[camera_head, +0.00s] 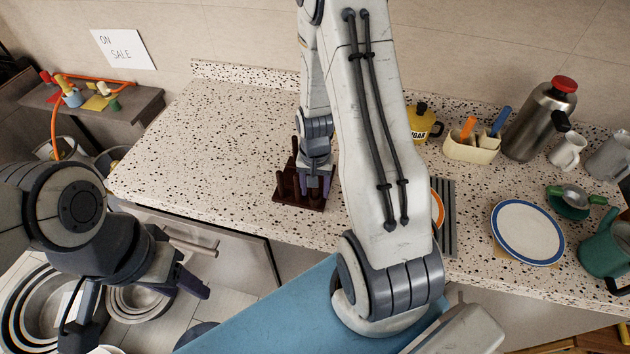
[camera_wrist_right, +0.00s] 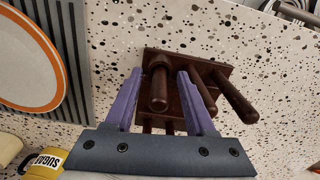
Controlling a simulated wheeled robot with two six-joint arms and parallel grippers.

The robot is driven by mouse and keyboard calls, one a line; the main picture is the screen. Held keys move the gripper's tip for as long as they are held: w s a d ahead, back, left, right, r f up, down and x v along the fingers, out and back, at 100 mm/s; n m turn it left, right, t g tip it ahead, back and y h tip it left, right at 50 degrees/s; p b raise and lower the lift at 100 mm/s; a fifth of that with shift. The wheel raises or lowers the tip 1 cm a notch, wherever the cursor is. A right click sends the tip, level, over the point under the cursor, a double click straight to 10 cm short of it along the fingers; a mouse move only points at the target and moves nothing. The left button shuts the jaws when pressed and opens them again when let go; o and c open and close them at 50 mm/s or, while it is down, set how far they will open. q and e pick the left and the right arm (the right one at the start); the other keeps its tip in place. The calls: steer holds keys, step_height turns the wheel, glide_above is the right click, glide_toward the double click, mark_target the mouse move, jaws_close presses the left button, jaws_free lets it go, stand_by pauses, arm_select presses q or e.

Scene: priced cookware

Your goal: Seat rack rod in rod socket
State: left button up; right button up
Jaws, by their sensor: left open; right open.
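The dark brown wooden rack (camera_head: 288,197) stands on the speckled counter, with several rods rising from its base. It also shows in the right wrist view (camera_wrist_right: 220,70). My right gripper (camera_head: 316,190) is over the rack, partly hiding it. In the right wrist view its purple fingers (camera_wrist_right: 160,80) are open, with one round-tipped rack rod (camera_wrist_right: 158,88) between them and a gap visible on its sides. The rod's lower end and any socket under it are hidden, so I cannot tell how it is seated. My left gripper (camera_head: 138,308) is open and empty, low at the left, away from the counter.
A grey ribbed mat (camera_head: 447,215) with an orange-rimmed plate (camera_wrist_right: 25,65) lies right of the rack. A yellow sugar pot (camera_head: 421,123), utensil holder (camera_head: 470,148), steel flask (camera_head: 540,122) and blue-rimmed plate (camera_head: 528,232) stand further right. The counter left of the rack is clear.

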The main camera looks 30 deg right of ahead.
step_height(320, 180, up, 10)
steer(key=shift+r+b, duration=0.15)
steer(key=shift+b, duration=0.5)
